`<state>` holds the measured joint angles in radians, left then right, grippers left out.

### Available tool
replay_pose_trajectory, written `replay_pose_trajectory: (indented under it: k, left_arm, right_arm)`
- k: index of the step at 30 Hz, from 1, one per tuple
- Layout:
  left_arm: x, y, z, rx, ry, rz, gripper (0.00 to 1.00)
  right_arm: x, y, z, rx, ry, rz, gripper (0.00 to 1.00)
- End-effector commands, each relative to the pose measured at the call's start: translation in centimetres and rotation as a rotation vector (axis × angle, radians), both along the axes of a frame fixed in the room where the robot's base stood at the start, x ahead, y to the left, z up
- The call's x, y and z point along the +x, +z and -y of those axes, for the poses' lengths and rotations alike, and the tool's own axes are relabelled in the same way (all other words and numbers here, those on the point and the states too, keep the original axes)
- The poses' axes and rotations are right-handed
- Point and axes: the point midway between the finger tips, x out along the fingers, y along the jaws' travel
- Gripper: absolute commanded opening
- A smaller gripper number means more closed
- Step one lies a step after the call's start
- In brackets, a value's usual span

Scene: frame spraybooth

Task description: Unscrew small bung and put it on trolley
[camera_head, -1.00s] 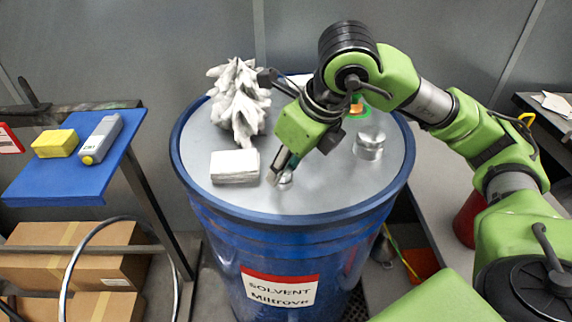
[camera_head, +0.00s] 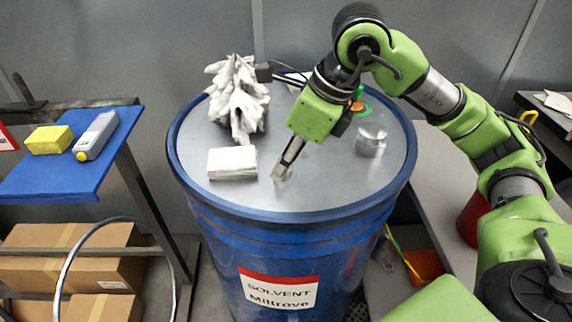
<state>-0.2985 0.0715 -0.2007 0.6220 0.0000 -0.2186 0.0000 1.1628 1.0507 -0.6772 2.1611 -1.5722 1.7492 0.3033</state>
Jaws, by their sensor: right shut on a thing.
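The small bung (camera_head: 284,177) is a small silvery piece low on the grey drum lid (camera_head: 320,190), mostly hidden by my right gripper (camera_head: 281,172). The gripper comes down from the upper right and is shut on the bung. I cannot tell whether the bung is clear of the lid. A blue-topped stand (camera_head: 75,185), which looks like the trolley, is at the left, apart from the drum. My left gripper is not in view.
On the lid are a crumpled white rag (camera_head: 238,100), a white block (camera_head: 232,163), a larger metal bung (camera_head: 370,140) and a green-orange item (camera_head: 357,103). The blue top holds a yellow sponge (camera_head: 50,139) and grey bottle (camera_head: 96,136); its front is clear.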

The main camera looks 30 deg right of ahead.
Motion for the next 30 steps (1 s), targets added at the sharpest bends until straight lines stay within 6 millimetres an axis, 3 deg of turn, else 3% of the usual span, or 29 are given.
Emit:
replay_pose_trajectory:
  k: [11, 21, 30]
  left_arm:
    - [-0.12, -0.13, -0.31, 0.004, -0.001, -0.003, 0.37]
    - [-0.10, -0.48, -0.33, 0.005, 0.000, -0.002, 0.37]
    - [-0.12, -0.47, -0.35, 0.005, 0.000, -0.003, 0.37]
  right_arm:
    - [-0.12, -0.11, -0.19, 0.003, 0.039, -0.004, 0.05]
    - [0.04, -0.06, -0.09, 0.006, 0.367, -0.005, 0.05]
    - [0.05, -0.07, -0.09, 0.004, 0.430, -0.002, 0.05]
